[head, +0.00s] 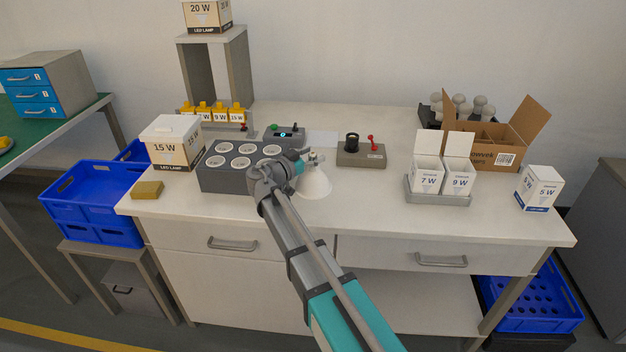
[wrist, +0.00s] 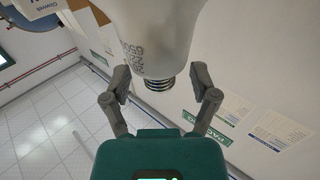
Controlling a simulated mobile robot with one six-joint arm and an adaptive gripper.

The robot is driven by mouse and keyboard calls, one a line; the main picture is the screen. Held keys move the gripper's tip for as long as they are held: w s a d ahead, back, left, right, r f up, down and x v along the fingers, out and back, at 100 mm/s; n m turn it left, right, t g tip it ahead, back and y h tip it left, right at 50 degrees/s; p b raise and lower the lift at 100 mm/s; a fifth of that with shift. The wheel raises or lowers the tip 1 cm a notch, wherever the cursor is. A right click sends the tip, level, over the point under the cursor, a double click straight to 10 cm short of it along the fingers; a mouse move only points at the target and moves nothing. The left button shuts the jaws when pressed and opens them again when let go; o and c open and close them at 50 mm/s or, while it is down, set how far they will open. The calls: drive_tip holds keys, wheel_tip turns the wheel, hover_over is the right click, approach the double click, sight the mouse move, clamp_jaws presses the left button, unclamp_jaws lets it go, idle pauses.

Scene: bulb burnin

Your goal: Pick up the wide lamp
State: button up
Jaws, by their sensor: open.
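The wide lamp (head: 316,184) is white, with its broad bulb end low and its narrow neck up, at the front middle of the bench in the head view. In the wrist view its white body (wrist: 155,35) fills the top and bears grey printing. Its metal screw cap (wrist: 160,84) points toward my gripper's palm. My gripper (head: 305,160) is at the lamp's neck. In the wrist view my gripper (wrist: 161,78) is open, with one finger either side of the cap and visible gaps. What the lamp rests on is hidden.
A grey block with several round sockets (head: 212,180) stands just left of my gripper. Behind is a grey tester with a red lever (head: 360,155). A grey tray (head: 438,198) with two small cartons stands right. Bare bench lies between lamp and tray.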

clamp_jaws()
idle(0.4)
drive_tip(key=shift+r, duration=0.1)
wheel_tip(320, 180, up, 3)
drive_tip(key=p, duration=0.3)
drive_tip(key=s+d+r+p, duration=0.3)
drive_tip(key=s+r+p, duration=0.6)
drive_tip(key=s, duration=0.4)
drive_tip(key=shift+s+r+p, duration=0.4)
drive_tip(key=shift+p, duration=0.1)
idle(0.3)
